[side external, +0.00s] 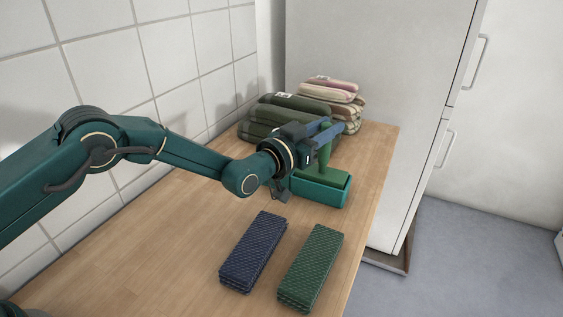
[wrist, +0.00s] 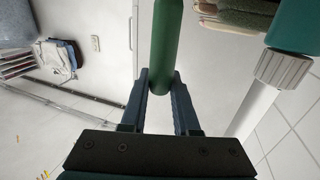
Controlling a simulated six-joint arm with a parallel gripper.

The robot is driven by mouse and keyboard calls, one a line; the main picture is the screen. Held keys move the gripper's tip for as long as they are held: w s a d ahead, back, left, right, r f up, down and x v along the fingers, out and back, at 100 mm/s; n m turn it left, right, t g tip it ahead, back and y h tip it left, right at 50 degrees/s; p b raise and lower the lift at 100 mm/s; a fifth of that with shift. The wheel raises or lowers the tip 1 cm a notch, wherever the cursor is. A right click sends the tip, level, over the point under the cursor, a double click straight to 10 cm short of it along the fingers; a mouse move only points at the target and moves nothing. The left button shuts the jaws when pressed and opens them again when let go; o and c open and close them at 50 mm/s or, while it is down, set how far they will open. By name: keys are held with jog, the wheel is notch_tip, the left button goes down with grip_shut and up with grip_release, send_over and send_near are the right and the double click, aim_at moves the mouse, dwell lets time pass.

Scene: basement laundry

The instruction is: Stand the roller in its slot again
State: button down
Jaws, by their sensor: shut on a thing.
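My gripper (side external: 331,131) is shut on the green handle of the roller (side external: 325,152). In the side view the handle stands about upright between the blue fingers. A wider green part and a teal block (side external: 318,193) lie directly below it at the far right of the bench. I cannot tell whether the roller rests in a slot there or is just above it. In the wrist view the green handle (wrist: 166,45) runs up from between the fingertips, and its far end is out of frame.
Folded green towels (side external: 270,118) and striped towels (side external: 335,92) are stacked behind. A navy textured block (side external: 253,252) and a green one (side external: 311,268) lie in front on the wooden bench (side external: 150,250). The tiled wall is left, the white fridge (side external: 370,70) behind right. The bench's left front is clear.

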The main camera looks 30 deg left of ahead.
jog(key=c, duration=1.1)
grip_release()
jog(key=shift+f, duration=0.15)
jog(key=o, duration=0.4)
jog(key=shift+o, duration=0.2)
